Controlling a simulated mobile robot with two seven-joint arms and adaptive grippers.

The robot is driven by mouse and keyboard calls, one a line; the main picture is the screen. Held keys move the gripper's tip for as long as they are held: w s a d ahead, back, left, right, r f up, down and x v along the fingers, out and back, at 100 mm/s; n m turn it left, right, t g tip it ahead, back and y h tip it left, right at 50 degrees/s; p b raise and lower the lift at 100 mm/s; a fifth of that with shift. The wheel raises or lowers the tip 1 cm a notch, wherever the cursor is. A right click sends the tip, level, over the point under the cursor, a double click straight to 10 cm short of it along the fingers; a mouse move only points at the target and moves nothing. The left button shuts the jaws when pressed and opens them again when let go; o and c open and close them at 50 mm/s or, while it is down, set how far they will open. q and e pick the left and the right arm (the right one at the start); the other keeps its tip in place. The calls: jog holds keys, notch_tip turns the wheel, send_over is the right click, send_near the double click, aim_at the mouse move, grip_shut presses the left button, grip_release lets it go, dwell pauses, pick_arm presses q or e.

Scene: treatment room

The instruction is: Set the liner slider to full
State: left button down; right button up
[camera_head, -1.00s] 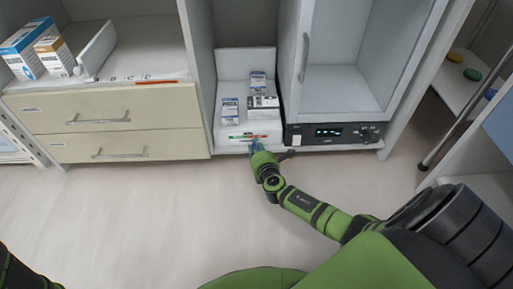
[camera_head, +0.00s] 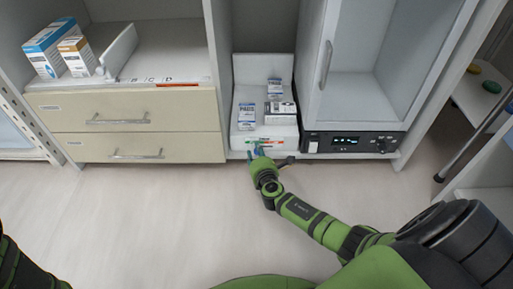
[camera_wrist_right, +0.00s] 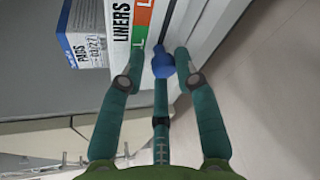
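The liner slider's blue knob (camera_wrist_right: 163,66) shows in the right wrist view, between my fingertips and beside the label strip (camera_wrist_right: 143,22) with green and orange parts and the word LINERS. In the head view this strip (camera_head: 268,141) is on the front of a white dispenser (camera_head: 240,140) in the middle bay. My right gripper (camera_head: 257,151) is at this front edge, towards the strip's green left end. Its fingers (camera_wrist_right: 160,62) stand apart around the knob; I cannot tell whether they touch it. My left gripper is out of view; only part of that arm shows at lower left.
A PADS box (camera_head: 247,117) and other small boxes (camera_head: 280,112) stand on the dispenser. To the right is a cabinet with a control panel (camera_head: 350,142). To the left are drawers (camera_head: 135,110) with boxes (camera_head: 50,48) above. The floor (camera_head: 150,215) in front is clear.

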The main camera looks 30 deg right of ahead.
notch_tip(320, 180, up, 10)
jog(key=shift+a+f, duration=0.1)
dwell(0.4)
